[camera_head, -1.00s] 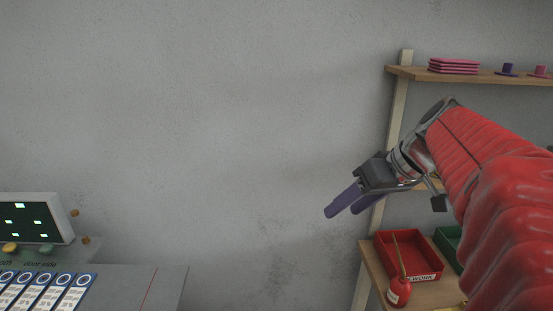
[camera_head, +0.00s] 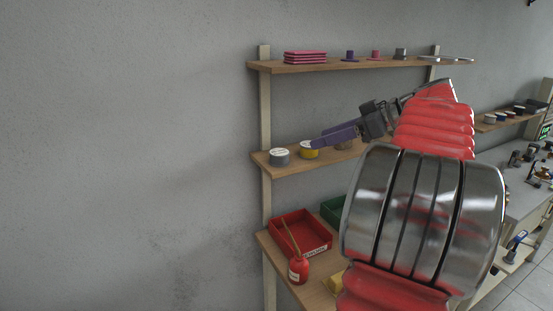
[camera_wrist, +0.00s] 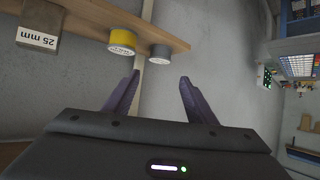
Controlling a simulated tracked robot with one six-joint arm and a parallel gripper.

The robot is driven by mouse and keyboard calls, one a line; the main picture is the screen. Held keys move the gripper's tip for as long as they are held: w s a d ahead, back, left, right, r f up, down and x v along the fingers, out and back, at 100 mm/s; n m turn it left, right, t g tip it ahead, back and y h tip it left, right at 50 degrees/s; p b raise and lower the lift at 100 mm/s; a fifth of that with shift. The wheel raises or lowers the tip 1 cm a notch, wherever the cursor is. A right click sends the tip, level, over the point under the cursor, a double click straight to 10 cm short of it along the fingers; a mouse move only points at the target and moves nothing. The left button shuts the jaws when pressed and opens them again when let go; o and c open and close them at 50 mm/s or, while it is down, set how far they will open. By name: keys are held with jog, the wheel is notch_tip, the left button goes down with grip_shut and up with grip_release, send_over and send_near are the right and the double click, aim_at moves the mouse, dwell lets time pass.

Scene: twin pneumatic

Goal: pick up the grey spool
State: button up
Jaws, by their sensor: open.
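The grey spool (camera_head: 279,158), a short cylinder with a pale labelled top, stands near the left end of the middle shelf. In the wrist view it (camera_wrist: 161,51) sits on the shelf edge, beyond and between my fingertips and apart from them. My gripper (camera_head: 317,143) is open with nothing between its purple fingers; its fingers also show in the wrist view (camera_wrist: 160,77). In the head view the fingers pass in front of the yellow spool, to the right of the grey one.
The yellow spool (camera_head: 307,151) stands beside the grey one. A block marked 25 mm (camera_wrist: 40,36) is farther along the shelf. The upper shelf (camera_head: 330,68) holds pink plates and small flanged pieces, one grey (camera_head: 400,54). Below are a red bin (camera_head: 318,227) and a red oil can (camera_head: 299,268).

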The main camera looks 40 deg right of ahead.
jog(key=shift+w+a, duration=0.1)
send_near(282, 153)
jog(key=x, duration=0.4)
jog(key=shift+w, duration=0.1)
dwell(0.5)
jog(key=shift+x, duration=2.55)
jog(key=shift+c, duration=0.5)
jog(key=c, duration=0.7)
jog(key=shift+r, duration=0.15)
notch_tip(282, 153, up, 10)
jog(key=shift+f, duration=0.1)
